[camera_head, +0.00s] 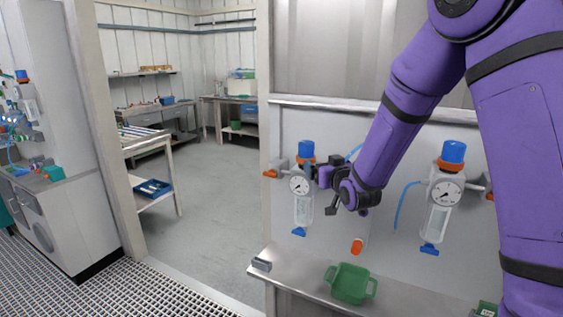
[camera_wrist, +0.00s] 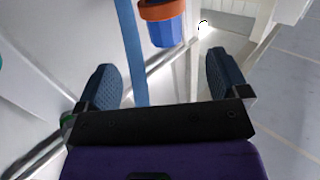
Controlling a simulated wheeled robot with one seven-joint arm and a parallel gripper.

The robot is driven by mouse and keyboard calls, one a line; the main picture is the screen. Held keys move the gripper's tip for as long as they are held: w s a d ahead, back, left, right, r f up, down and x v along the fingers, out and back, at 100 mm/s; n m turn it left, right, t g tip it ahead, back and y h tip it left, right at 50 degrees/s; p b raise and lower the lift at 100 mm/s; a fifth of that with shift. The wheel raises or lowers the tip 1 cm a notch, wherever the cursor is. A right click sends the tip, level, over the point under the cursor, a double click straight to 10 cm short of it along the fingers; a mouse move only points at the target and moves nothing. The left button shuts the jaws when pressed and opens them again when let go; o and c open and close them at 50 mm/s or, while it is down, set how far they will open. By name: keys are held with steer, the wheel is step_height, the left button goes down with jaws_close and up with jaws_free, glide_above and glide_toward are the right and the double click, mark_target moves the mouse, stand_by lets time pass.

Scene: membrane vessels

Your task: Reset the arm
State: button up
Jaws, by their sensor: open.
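My purple arm reaches in from the right in the head view, bent at the elbow. My gripper (camera_head: 329,190) is beside the left membrane vessel (camera_head: 303,206), which has a blue cap, an orange ring and a round gauge. In the wrist view my gripper (camera_wrist: 160,85) shows its two dark padded fingers spread wide with nothing between them. The blue cap with its orange ring (camera_wrist: 163,20) is ahead of the fingers, at the top of that view. Whether the gripper touches the vessel cannot be told.
A second vessel (camera_head: 439,205) is mounted on the wall to the right. An orange fitting (camera_head: 357,246) is on the wall. An open doorway with clear floor (camera_head: 215,190) is at left.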

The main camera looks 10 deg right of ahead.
steer(key=s+d+r+m+g+h, duration=0.1)
steer(key=s+d+r+g, duration=0.15)
steer(key=s+r, duration=0.4)
steer(key=s+d+r+g+h, duration=0.1)
steer(key=s+d+r+g, duration=0.2)
steer(key=s, duration=0.6)
steer(key=s+d+r+g, duration=0.1)
steer(key=s+g, duration=0.5)
steer(key=s, duration=1.9)
steer(key=shift+r+m+h, duration=0.3)
steer(key=shift+m+h, duration=0.1)
steer(key=shift+d+g, duration=0.1)
steer(key=shift+g, duration=0.15)
